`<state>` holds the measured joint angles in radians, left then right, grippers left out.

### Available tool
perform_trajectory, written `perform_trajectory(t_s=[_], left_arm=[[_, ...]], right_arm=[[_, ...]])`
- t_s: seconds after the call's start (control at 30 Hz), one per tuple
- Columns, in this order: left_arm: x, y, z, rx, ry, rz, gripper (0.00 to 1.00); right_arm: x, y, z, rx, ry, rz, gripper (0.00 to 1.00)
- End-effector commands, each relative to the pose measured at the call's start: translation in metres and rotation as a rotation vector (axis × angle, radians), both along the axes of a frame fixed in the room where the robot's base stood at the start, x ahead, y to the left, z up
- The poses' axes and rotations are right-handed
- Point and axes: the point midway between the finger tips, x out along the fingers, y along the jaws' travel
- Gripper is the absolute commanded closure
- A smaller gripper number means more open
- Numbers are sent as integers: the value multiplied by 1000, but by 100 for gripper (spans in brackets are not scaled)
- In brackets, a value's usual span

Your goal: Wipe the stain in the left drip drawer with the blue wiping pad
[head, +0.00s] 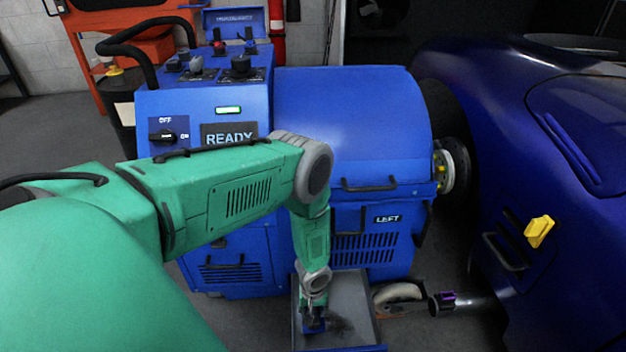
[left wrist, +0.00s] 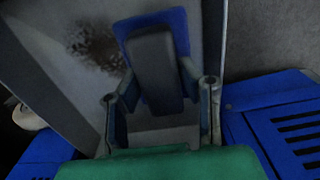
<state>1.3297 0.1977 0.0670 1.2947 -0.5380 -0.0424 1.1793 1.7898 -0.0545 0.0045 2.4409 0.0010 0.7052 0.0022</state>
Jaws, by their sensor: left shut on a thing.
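The left drip drawer (head: 358,290) is a grey tray pulled out at the foot of the blue machine, below the LEFT label. A dark brown stain (head: 340,325) lies on its floor; it also shows at the upper left in the left wrist view (left wrist: 95,45). My left gripper (head: 314,318) reaches down into the drawer and is shut on the dark handle of the blue wiping pad (left wrist: 178,22). The pad is beside the stain, to its left in the head view. I cannot tell whether it touches the drawer floor. My right gripper is not in view.
The blue dynamometer machine (head: 345,105) stands right behind the drawer. A dark blue car (head: 500,130) stands to the right. A cylinder with a purple end (head: 450,302) and a pale round part (head: 400,292) lie right of the drawer.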

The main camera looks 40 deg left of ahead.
Motion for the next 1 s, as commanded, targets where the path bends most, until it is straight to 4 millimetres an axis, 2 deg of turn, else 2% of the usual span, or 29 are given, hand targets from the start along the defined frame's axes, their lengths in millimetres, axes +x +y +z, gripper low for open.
perform_trajectory(t_s=[0.03, 0.43, 0.87, 1.0], left_arm=[[0, 1, 7, -1, 0, 2, 92], [2, 6, 41, -3, 0, -1, 92], [2, 6, 44, -3, 0, -2, 92], [9, 1, 51, -4, -2, -18, 92]], right_arm=[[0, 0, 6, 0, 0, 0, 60], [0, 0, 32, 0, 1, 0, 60], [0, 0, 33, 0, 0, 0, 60], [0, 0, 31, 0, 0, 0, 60]])
